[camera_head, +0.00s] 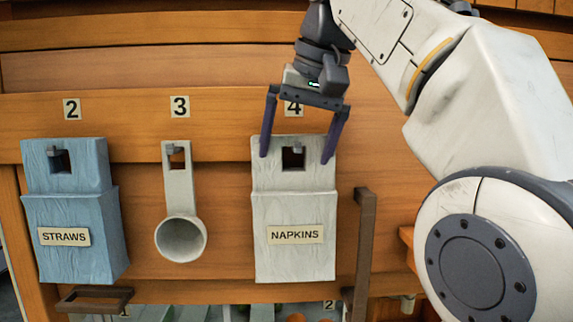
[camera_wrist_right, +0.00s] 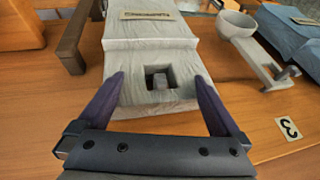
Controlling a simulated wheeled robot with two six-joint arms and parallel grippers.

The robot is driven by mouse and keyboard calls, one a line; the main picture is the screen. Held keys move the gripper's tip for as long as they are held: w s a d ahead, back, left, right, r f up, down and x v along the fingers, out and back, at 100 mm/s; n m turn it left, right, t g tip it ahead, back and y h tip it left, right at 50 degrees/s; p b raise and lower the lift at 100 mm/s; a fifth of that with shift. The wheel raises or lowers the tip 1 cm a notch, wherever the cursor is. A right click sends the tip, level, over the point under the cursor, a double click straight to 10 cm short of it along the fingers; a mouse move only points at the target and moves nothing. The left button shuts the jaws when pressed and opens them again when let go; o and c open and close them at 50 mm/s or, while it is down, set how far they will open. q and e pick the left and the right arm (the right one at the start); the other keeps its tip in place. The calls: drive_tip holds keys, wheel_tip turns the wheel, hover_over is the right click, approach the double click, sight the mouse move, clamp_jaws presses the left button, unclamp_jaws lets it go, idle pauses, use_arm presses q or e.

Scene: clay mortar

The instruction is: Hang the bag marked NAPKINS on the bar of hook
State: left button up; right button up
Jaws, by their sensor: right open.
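The pale grey bag marked NAPKINS (camera_head: 295,262) hangs upright against the wooden board below the number 4 tag. A dark hook peg (camera_head: 292,158) shows in the square hole of its upper flap. The bag also fills the upper middle of the right wrist view (camera_wrist_right: 150,48), with the peg (camera_wrist_right: 160,80) in its hole. My right gripper (camera_head: 296,157) is open, its dark purple fingers pointing down on either side of the hole, near the flap's side edges. I cannot tell whether the fingers touch the flap. My left gripper is out of view.
A grey scoop (camera_head: 180,205) hangs under tag 3, and a blue STRAWS bag (camera_head: 75,240) under tag 2. A dark upright handle (camera_head: 363,245) stands close right of the NAPKINS bag. Another dark handle (camera_head: 95,299) sits below the STRAWS bag. Bare board lies between the hanging things.

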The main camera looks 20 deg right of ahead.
drive_tip(key=v, duration=0.2)
drive_tip(key=shift+s+r, duration=0.1)
drive_tip(key=shift+r, duration=0.2)
drive_tip(key=s+d, duration=0.2)
drive_tip(key=s, duration=1)
drive_tip(key=w+a+f+n+g+y+b, duration=0.1)
drive_tip(key=w+a+f+n+b, duration=0.15)
drive_tip(key=f, duration=0.65)
drive_tip(key=w+a+f+n+g+b, duration=0.15)
drive_tip(key=a+f+b, duration=0.25)
drive_tip(key=f, duration=0.6)
drive_tip(key=w+a+f+n+y+b, duration=0.1)
drive_tip(key=w+a+f+b, duration=0.25)
drive_tip(key=f, duration=0.55)
drive_tip(key=s+a+f+n+b, duration=0.1)
drive_tip(key=s+f+n+b, duration=0.1)
drive_tip(key=f, duration=0.9)
drive_tip(key=s+a+f+n+g+h+b, duration=0.1)
drive_tip(key=s+a+f+n+b, duration=0.1)
drive_tip(key=s+f+b, duration=0.2)
drive_tip(key=s+a+f+n+g+b, duration=0.1)
drive_tip(key=s+f+b, duration=0.2)
drive_tip(key=f, duration=1.5)
drive_tip(key=s, duration=0.4)
drive_tip(key=shift+s+a+n+h, duration=0.2)
drive_tip(key=shift+a+n+h, duration=0.05)
drive_tip(key=shift+n+h, duration=0.15)
drive_tip(key=shift+f+g, duration=0.1)
drive_tip(key=shift+g, duration=0.15)
